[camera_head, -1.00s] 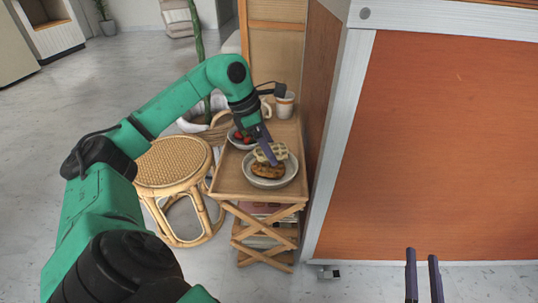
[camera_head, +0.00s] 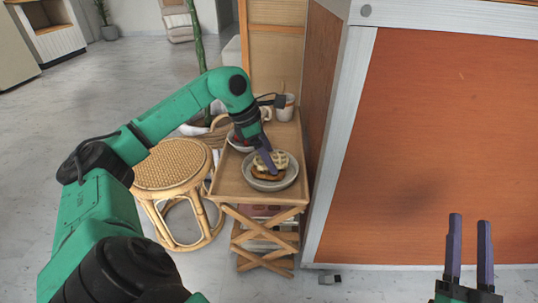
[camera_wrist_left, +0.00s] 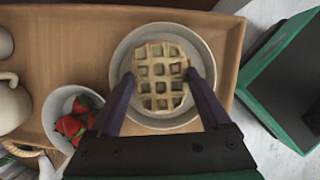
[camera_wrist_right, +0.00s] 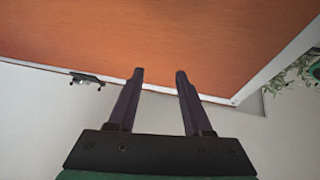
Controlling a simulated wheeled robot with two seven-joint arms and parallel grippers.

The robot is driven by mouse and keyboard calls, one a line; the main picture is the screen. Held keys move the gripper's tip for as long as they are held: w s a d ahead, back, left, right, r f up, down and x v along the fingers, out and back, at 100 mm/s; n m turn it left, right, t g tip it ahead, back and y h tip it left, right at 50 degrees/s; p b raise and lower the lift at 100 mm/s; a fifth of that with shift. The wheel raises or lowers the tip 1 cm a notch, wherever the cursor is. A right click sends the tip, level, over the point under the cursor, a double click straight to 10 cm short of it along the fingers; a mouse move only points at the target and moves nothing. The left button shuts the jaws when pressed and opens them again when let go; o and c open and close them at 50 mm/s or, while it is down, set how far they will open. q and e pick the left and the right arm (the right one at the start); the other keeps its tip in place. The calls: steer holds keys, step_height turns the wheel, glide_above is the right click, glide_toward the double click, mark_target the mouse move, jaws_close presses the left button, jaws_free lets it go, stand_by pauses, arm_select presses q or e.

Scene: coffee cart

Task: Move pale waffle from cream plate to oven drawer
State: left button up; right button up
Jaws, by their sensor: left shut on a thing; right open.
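The pale waffle (camera_wrist_left: 158,77) lies on the cream plate (camera_wrist_left: 120,54), seen from above in the left wrist view. In the head view the waffle (camera_head: 279,158) rests on or just over a browner waffle (camera_head: 268,174) on the plate (camera_head: 288,182). My left gripper (camera_wrist_left: 159,77) is shut on the pale waffle, one finger at each side. It also shows in the head view (camera_head: 267,164), reaching down from above. My right gripper (camera_head: 470,217) is open and empty at the lower right, and shows in its wrist view (camera_wrist_right: 159,73). No oven drawer can be made out.
The plate stands on a narrow wooden cart (camera_head: 233,184) beside the orange-panelled counter (camera_head: 440,140). A bowl of strawberries (camera_wrist_left: 55,110) and a mug (camera_head: 284,107) stand close by. A rattan stool (camera_head: 172,165) is left of the cart.

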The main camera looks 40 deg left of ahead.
arm_select(q)
steer(key=shift+f, duration=0.1)
arm_select(e)
steer(key=shift+d+r, duration=0.1)
steer(key=shift+r, duration=0.45)
arm_select(q)
steer(key=shift+f, duration=0.1)
arm_select(e)
steer(key=shift+s+d+r+t, duration=0.1)
steer(key=shift+r+t, duration=0.4)
steer(key=shift+r, duration=0.45)
steer(key=shift+r, duration=0.1)
arm_select(q)
steer(key=shift+f, duration=0.15)
steer(key=o, duration=1.2)
steer(key=shift+b, duration=0.3)
arm_select(e)
steer(key=shift+s+d+r+t+y, duration=0.1)
steer(key=shift+s+r+t+y, duration=0.1)
steer(key=shift+r, duration=0.35)
steer(key=shift+s+d+r+t+y, duration=0.1)
steer(key=shift+r+t, duration=0.1)
steer(key=shift+r, duration=0.3)
steer(key=shift+w, duration=0.1)
